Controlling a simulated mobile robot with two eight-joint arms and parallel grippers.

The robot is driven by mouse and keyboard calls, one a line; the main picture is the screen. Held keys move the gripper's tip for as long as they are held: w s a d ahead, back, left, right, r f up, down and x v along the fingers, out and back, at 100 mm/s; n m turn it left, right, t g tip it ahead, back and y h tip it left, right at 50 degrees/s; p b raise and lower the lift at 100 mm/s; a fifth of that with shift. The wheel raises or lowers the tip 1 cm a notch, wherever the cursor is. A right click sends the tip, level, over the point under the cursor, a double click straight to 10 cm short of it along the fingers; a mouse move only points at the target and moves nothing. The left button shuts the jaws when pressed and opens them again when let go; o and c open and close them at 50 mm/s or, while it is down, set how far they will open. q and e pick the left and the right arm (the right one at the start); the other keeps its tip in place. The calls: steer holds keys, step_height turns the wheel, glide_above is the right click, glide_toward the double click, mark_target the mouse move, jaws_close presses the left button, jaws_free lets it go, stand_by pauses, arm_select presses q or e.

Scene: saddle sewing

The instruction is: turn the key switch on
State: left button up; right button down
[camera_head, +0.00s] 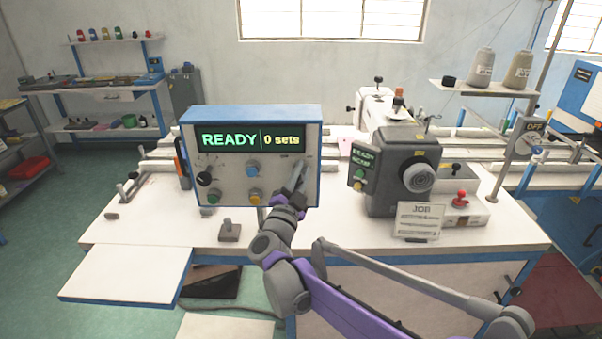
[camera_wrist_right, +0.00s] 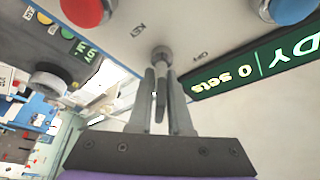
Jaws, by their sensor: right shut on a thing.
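The control box (camera_head: 256,180) is a pale panel with a blue top on the white table, and its display (camera_head: 250,139) reads "READY 0 sets". My right gripper (camera_head: 300,172) is at the panel's right side, below the display. In the right wrist view, the key switch (camera_wrist_right: 162,54) is a round grey collar on the panel, with a thin dark key (camera_wrist_right: 160,98) sticking out. My right gripper (camera_wrist_right: 162,76) has its two fingers closed along both sides of the key. A "KEY" label shows beside the collar. My left gripper is not in view.
A grey machine head (camera_head: 398,180) with a handwheel and a JOB card (camera_head: 419,220) stand to the right. The table's front middle is mostly clear.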

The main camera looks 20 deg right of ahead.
steer(key=c, duration=1)
jaws_free()
steer(key=shift+o, duration=0.2)
steer(key=b+v, duration=0.1)
steer(key=v, duration=1)
steer(key=shift+d, duration=0.1)
